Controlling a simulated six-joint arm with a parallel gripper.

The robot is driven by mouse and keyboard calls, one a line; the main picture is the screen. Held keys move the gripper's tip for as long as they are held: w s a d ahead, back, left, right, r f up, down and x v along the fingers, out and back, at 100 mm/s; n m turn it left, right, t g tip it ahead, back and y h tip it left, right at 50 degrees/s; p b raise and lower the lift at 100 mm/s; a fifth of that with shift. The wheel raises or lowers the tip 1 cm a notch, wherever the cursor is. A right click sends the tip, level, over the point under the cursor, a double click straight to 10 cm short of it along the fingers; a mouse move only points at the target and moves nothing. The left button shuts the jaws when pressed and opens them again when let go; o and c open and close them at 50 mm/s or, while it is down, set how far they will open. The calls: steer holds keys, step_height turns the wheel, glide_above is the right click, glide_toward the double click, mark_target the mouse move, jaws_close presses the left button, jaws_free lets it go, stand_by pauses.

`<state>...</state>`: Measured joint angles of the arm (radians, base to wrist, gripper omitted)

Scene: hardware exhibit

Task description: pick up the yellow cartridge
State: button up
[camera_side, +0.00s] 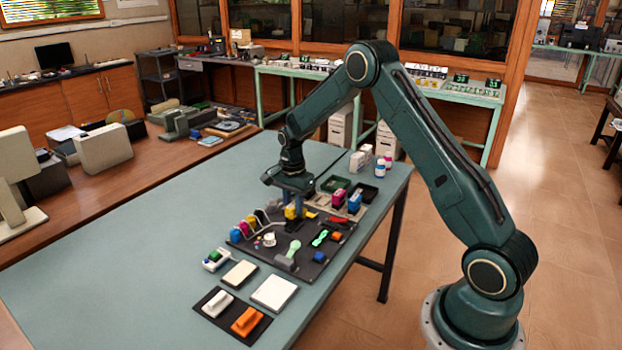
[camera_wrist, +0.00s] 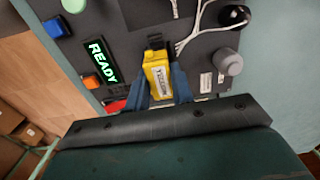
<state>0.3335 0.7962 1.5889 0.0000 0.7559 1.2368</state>
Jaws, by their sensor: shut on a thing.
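The yellow cartridge (camera_wrist: 157,76) is between the two blue fingers of my gripper (camera_wrist: 160,92) in the wrist view, with a printed label on its face. My gripper is shut on it. In the side view my gripper (camera_side: 294,208) points down over the dark panel, and a small part of the yellow cartridge (camera_side: 290,211) shows between the fingers. A black piece (camera_wrist: 155,42) shows at the far end of the cartridge. I cannot tell whether the cartridge is clear of the panel.
The dark panel (camera_wrist: 187,52) carries a green READY display (camera_wrist: 98,61), an orange button (camera_wrist: 92,82), a grey knob (camera_wrist: 229,62) and white cables. Magenta and blue cartridges (camera_side: 354,200) stand close on the right. White and orange blocks lie at the table's front; the table's left is clear.

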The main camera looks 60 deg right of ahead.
mark_target(293, 204)
steer(key=shift+r, duration=2.05)
